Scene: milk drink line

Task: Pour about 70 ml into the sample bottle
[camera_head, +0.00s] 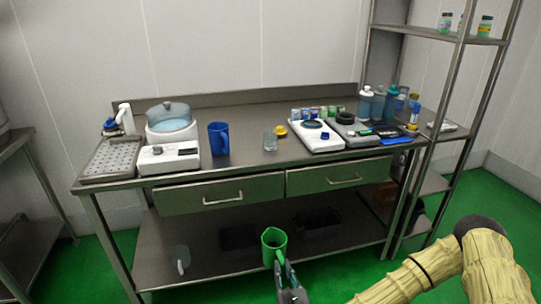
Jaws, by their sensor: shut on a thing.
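My gripper (282,268) is at the bottom middle of the head view, shut on a green jug (272,241) by its handle side. The jug looks upright and is in front of the bench, below the drawers. Its contents cannot be made out. A small clear container (270,141), which looks like the sample bottle, stands open on the steel bench top (245,153). A yellow cap (281,131) lies just behind it to the right. The jug is well apart from the bottle.
A blue jug (219,139) stands left of the bottle. A water bath (170,140) and a perforated tray (110,158) are further left. A white scale (316,135), a grey device (352,131) and several bottles crowd the right. A metal shelf rack (444,37) stands at right.

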